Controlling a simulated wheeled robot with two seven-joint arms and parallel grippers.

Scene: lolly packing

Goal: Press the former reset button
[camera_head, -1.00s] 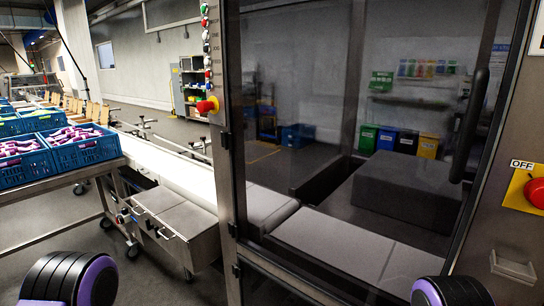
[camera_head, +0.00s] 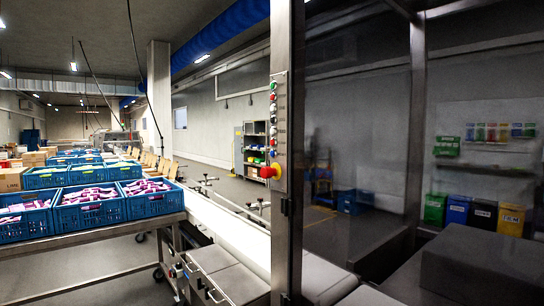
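A column of small push buttons (camera_head: 273,118) runs down the steel post (camera_head: 290,60) of the machine, right of the picture's centre. Several are green, red or pale. Their labels are too small to read, so I cannot tell which is the former reset button. Below them a larger red mushroom button (camera_head: 267,172) sticks out to the left. Neither of my grippers is in view, and nothing touches the buttons.
A dark glazed enclosure (camera_head: 350,110) fills the right side. A white conveyor (camera_head: 235,228) runs back left of the post, above steel drawers (camera_head: 225,272). Blue crates (camera_head: 90,212) of purple-and-white packs stand on a table at the left.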

